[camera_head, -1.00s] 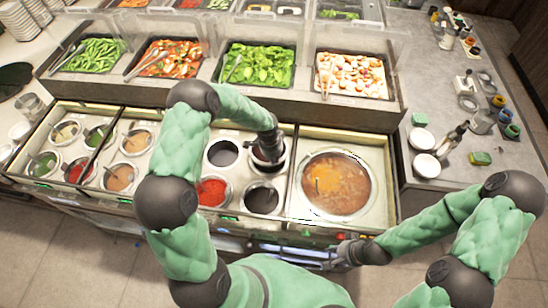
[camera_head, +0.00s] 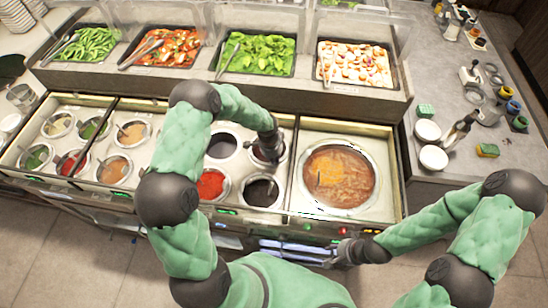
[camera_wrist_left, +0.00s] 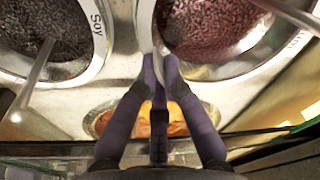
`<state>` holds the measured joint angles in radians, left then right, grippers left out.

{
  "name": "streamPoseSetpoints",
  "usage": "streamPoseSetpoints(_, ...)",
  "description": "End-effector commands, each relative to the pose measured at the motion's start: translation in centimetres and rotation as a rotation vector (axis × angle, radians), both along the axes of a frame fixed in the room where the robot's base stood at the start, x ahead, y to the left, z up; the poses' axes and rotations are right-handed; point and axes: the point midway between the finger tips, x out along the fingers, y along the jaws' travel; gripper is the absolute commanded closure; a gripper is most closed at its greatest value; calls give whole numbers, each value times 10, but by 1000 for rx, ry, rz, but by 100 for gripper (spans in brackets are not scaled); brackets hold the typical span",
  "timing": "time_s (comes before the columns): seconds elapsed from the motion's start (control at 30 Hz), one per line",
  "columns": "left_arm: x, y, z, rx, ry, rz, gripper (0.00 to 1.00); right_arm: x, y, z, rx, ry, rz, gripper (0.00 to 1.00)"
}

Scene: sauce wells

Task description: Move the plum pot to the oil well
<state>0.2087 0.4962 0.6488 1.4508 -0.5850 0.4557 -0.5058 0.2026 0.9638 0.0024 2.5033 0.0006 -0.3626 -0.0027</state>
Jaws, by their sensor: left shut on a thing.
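The plum pot is a round metal pot of dark red-brown sauce (camera_wrist_left: 210,25), with a label ending in "um" on its ring in the left wrist view. In the head view it shows as the back right one of the middle wells (camera_head: 282,152), partly hidden by my left gripper (camera_head: 268,154). My left gripper's fingers (camera_wrist_left: 164,72) are shut at the pot's near rim. The pot looks seated in its ring. I cannot tell which well is the oil well; labels in the head view are too small. My right gripper (camera_head: 338,254) is low at the counter's front, its jaws unclear.
The soy pot (camera_wrist_left: 45,35) is beside the plum pot. A red sauce pot (camera_head: 211,186) and a dark pot (camera_head: 261,190) stand in front. A large soup pot (camera_head: 339,177) is to the right. Several small sauce pots fill the left section. Food trays (camera_head: 257,54) stand behind.

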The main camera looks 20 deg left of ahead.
Motion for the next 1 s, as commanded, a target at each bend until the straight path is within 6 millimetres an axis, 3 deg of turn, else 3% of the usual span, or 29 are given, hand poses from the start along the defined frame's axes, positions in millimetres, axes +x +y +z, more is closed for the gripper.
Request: streamPoseSetpoints(1.0, 3, 1, -7, 1, -7, 1, 100, 0, 0, -10, 0, 0, 0, 60)
